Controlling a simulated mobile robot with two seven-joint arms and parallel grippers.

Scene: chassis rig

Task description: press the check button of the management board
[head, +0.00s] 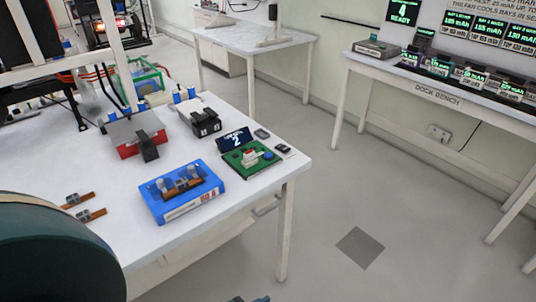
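The management board appears to be the green board (250,158) near the right corner of the white table. A small dark display (235,138) showing a "2" stands at its back edge. A blue round button (268,156) and some pale parts sit on the board. I cannot read any label that marks the check button. Neither gripper can be made out. A small dark and blue piece at the bottom edge is cut off, and I cannot tell what it is.
A blue tray (206,207) with parts lies left of the board. A red and grey box (135,132) and a white and black device (200,119) stand behind. Small dark pieces (282,148) lie right of the board. The dock bench (440,88) is across open floor.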

